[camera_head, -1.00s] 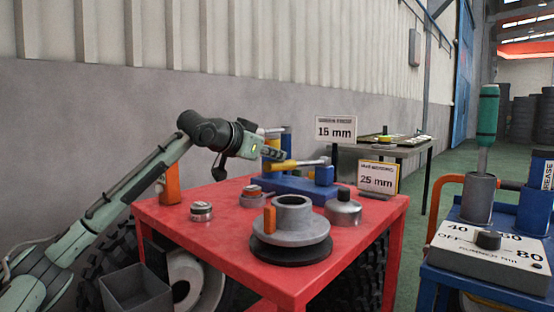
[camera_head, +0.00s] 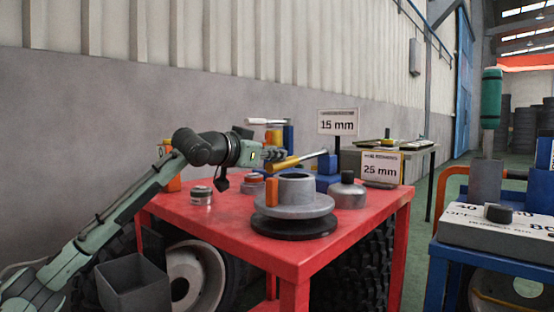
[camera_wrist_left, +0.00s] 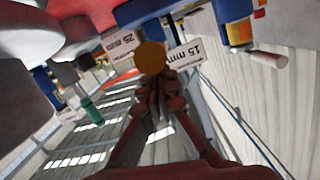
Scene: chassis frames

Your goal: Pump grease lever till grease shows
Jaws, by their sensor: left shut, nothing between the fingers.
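A lever with a yellow grip (camera_head: 283,164) and a pale metal rod slopes up to the right over the red table. My left gripper (camera_head: 276,153) is shut and empty, just above the left part of the yellow grip. In the left wrist view, the closed fingers (camera_wrist_left: 158,92) lie just below the round yellow grip end (camera_wrist_left: 150,57); I cannot tell whether they touch. A grey hub (camera_head: 294,197) with a collar and an orange block sits at the table's front. I cannot make out any grease. My right gripper is out of view.
The red table (camera_head: 215,225) also holds small metal parts (camera_head: 201,195), a domed can (camera_head: 347,192), and signs reading 15 mm (camera_head: 338,122) and 25 mm (camera_head: 381,169). A blue cart (camera_head: 445,275) with a dial box (camera_head: 497,228) stands right. An open grey bin (camera_head: 135,285) is at lower left.

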